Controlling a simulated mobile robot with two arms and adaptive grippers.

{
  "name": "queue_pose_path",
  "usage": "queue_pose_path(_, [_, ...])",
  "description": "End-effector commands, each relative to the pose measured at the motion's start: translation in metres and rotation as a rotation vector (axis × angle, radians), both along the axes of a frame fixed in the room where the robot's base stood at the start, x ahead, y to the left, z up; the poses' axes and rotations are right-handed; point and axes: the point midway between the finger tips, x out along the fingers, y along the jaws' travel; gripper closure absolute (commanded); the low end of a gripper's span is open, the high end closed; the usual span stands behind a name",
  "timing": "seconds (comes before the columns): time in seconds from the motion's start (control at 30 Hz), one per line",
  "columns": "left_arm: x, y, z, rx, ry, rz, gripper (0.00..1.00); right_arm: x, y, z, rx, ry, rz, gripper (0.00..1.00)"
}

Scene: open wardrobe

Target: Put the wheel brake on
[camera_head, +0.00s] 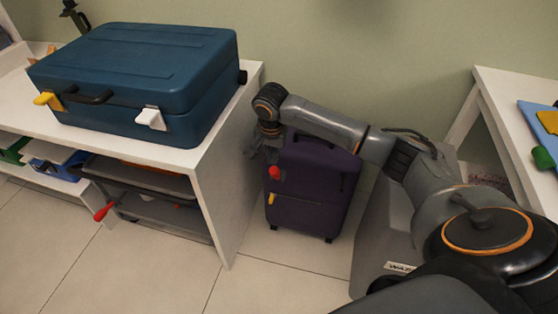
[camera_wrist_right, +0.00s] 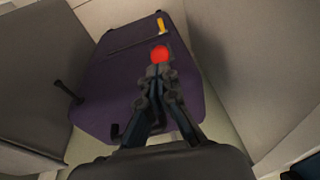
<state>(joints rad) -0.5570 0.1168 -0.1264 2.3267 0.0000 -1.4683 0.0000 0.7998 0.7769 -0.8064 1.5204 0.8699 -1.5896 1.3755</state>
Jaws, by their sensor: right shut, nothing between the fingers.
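A purple suitcase (camera_head: 312,168) stands upright on the floor between the white shelf and the wall; it fills the middle of the right wrist view (camera_wrist_right: 110,75). A red knob (camera_head: 274,172) is on its left side, also in the right wrist view (camera_wrist_right: 160,53). A small yellow lever (camera_head: 270,198) sits lower on the case, also in the right wrist view (camera_wrist_right: 161,25). Which one is the wheel brake cannot be told. My right gripper (camera_wrist_right: 158,72) is shut and empty, its fingertips close to the red knob; contact is unclear. My left gripper is out of view.
A blue case (camera_head: 140,70) with yellow and white latches lies on the white shelf unit (camera_head: 215,165) at left. A red handle (camera_head: 104,211) sticks out below. A white table (camera_head: 500,90) stands at right. Tiled floor in front is clear.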

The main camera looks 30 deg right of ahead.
Motion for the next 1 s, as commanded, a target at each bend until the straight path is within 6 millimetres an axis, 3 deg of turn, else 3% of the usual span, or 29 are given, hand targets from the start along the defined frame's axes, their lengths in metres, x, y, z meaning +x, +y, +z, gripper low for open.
queue_pose_path(0.03, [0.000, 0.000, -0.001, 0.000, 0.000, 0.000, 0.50, 0.007, -0.016, 0.012, -0.002, -0.008, -0.065, 1.00])
queue_pose_path(0.1, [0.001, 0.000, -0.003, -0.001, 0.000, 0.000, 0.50, 0.012, -0.027, 0.021, 0.002, -0.012, -0.127, 1.00])
queue_pose_path(0.27, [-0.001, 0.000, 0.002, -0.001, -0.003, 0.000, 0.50, 0.015, -0.035, 0.019, 0.007, -0.012, -0.172, 1.00])
queue_pose_path(0.43, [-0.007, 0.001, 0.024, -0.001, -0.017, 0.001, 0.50, 0.018, -0.038, -0.004, 0.007, -0.011, -0.169, 1.00])
queue_pose_path(0.7, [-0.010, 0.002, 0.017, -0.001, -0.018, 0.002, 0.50, 0.026, -0.043, -0.053, 0.006, -0.014, -0.167, 1.00])
queue_pose_path(1.0, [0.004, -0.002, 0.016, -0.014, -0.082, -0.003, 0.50, 0.031, -0.045, -0.072, 0.007, -0.015, -0.164, 1.00])
